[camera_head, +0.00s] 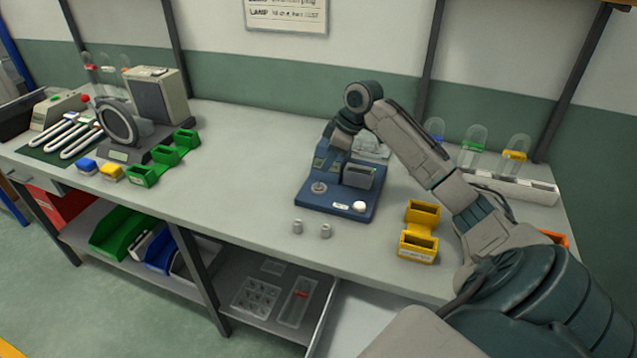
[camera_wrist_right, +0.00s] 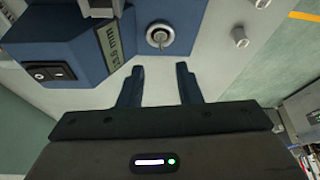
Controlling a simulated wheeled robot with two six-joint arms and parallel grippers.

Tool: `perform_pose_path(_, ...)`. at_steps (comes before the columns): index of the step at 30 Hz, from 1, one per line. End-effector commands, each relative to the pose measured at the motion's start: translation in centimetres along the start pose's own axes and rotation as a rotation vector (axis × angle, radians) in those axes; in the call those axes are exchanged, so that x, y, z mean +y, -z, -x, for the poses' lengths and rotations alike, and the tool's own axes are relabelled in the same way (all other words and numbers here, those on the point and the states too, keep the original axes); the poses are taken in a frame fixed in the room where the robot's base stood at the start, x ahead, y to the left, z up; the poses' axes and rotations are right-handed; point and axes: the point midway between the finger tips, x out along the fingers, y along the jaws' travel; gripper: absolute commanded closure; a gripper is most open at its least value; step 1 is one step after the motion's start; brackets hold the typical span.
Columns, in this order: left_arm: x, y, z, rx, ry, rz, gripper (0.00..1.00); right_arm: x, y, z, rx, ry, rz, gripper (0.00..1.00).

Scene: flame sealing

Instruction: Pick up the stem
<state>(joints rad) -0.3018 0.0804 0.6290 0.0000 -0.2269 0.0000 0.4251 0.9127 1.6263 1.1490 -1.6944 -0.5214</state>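No part in view is clearly marked as the stem. A small round metal fitting (camera_head: 319,187) with a pin-like centre stands on the base of the blue bench machine (camera_head: 335,208). In the right wrist view the fitting (camera_wrist_right: 160,36) lies beyond my right fingertips, roughly in line with the gap. My right gripper (camera_wrist_right: 158,80) is open, with nothing between its fingers. In the head view its arm reaches over the machine from the right, and its fingers cannot be made out. Two small grey cylinders (camera_head: 311,228) stand in front of the machine. My left gripper is not in view.
Yellow bins (camera_head: 418,246) stand right of the machine. A white rack (camera_head: 508,186) with clear glass domes with coloured bands stands at the back right. Green bins (camera_head: 165,158) and a grey ring-shaped device (camera_head: 118,122) are at the left. The table between is clear.

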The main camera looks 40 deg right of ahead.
Motion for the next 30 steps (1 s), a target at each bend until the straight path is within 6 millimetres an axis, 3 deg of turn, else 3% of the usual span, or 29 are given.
perform_pose_path(5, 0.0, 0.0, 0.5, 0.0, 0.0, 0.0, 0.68, -0.1, 0.1, -1.2, 0.0, 0.001, -0.001, 0.69)
perform_pose_path(15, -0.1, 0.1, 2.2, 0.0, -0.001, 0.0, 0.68, -0.4, -0.1, -5.7, 0.0, 0.001, -0.001, 0.69)
perform_pose_path(23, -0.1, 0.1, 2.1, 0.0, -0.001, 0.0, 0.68, -0.3, -0.2, -6.1, -0.001, -0.002, 0.0, 0.69)
perform_pose_path(28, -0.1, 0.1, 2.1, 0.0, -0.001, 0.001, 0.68, -0.3, -0.1, -6.0, -0.001, -0.002, 0.0, 0.98)
perform_pose_path(30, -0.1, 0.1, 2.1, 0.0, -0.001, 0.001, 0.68, -0.3, -0.1, -6.0, -0.001, -0.002, 0.0, 1.0)
